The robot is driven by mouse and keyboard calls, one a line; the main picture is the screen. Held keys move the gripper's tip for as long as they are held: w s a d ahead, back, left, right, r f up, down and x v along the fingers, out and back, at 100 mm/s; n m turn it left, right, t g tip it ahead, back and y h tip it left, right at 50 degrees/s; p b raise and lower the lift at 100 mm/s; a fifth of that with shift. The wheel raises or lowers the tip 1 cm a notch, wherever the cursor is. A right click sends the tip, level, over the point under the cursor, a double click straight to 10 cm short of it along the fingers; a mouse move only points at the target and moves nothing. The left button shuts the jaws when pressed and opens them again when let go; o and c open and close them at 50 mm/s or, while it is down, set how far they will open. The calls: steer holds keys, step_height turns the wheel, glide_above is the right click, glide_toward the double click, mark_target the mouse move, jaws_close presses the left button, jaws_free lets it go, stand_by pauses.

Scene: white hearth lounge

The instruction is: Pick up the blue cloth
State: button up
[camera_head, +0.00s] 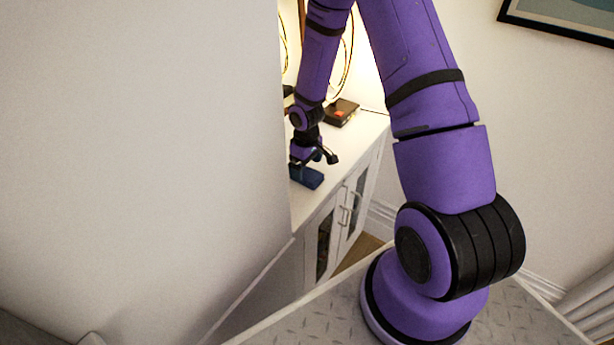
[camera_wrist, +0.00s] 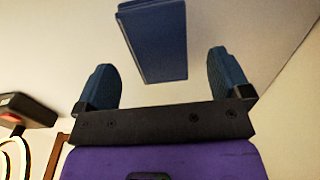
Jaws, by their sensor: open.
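The blue cloth (camera_head: 308,178) is a folded, flat dark-blue rectangle on top of the white cabinet. In the wrist view the cloth (camera_wrist: 155,42) lies ahead of the fingers, roughly between their lines, nearer the top edge. My gripper (camera_head: 318,157) is just above and behind the cloth in the head view. In the wrist view my gripper (camera_wrist: 168,80) is open, with its two fingers well apart and nothing between them. The fingers look clear of the cloth, though the exact height gap is hard to tell. The wall hides the cabinet's left part.
The white cabinet (camera_head: 361,155) has glass doors below its top. A dark box with a red spot (camera_head: 341,112) sits behind my gripper; it also shows in the wrist view (camera_wrist: 28,109). A white wall (camera_head: 140,150) stands close on the left. The cabinet's front edge is near the cloth.

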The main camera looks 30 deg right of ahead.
mark_target(307, 173)
steer(key=shift+d+f, duration=0.15)
steer(key=shift+f, duration=1.75)
steer(key=shift+c, duration=0.3)
steer(key=c, duration=1)
steer(key=shift+r, duration=0.1)
